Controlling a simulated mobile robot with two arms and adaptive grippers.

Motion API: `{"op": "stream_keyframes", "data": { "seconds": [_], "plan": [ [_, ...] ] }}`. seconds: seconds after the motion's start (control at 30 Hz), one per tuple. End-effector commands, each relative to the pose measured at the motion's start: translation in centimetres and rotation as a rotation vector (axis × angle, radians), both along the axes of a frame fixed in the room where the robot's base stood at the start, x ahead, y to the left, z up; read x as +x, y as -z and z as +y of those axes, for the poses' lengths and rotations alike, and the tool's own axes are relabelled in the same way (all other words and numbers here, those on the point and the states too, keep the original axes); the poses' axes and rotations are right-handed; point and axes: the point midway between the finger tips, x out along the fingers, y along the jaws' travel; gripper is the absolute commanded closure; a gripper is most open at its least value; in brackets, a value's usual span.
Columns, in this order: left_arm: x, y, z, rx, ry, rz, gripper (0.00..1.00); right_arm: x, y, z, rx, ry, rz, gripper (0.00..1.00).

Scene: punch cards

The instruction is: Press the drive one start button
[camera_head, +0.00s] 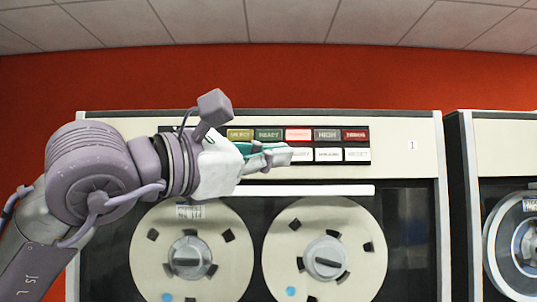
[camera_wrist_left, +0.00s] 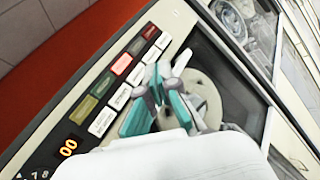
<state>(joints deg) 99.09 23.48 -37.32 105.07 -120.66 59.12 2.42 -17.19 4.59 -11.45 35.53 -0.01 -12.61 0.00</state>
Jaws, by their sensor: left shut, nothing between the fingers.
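The drive marked 1 (camera_head: 412,145) has a button panel near its top, with a row of coloured indicators above a row of white buttons (camera_head: 328,155). The button labels are too small to read surely, so I cannot tell which is the start button. My left gripper (camera_head: 284,156) is shut and empty in front of the panel. Its fingers and hand hide the left part of the white row in the head view. In the left wrist view the white buttons (camera_wrist_left: 120,97) show beside the gripper (camera_wrist_left: 152,82). I cannot tell whether the fingertips touch a button. My right gripper is not in view.
Two tape reels (camera_head: 327,238) sit below the panel, behind a dark window. A second drive (camera_head: 487,150) stands at the right with a narrow gap between. One red indicator (camera_head: 298,134) is lit. An orange digit display (camera_wrist_left: 68,147) lies beside the buttons.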

Motion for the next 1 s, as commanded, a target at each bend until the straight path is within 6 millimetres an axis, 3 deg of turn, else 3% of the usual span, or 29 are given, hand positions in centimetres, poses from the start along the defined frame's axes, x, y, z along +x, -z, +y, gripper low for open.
{"op": "stream_keyframes", "data": {
  "seconds": [0.17,0.57,0.73,1.0],
  "plan": [
    [0.0,-1.6,1.2,0.032,-0.094,-0.043,1.00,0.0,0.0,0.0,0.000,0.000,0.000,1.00],
    [0.2,-1.7,1.3,0.033,-0.098,-0.043,1.00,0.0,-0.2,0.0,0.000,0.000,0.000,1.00],
    [1.6,-1.9,1.2,0.034,-0.097,-0.041,1.00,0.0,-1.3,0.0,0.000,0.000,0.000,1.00],
    [5.5,-2.1,1.3,0.032,-0.097,-0.040,1.00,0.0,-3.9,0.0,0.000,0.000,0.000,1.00]
  ]
}}
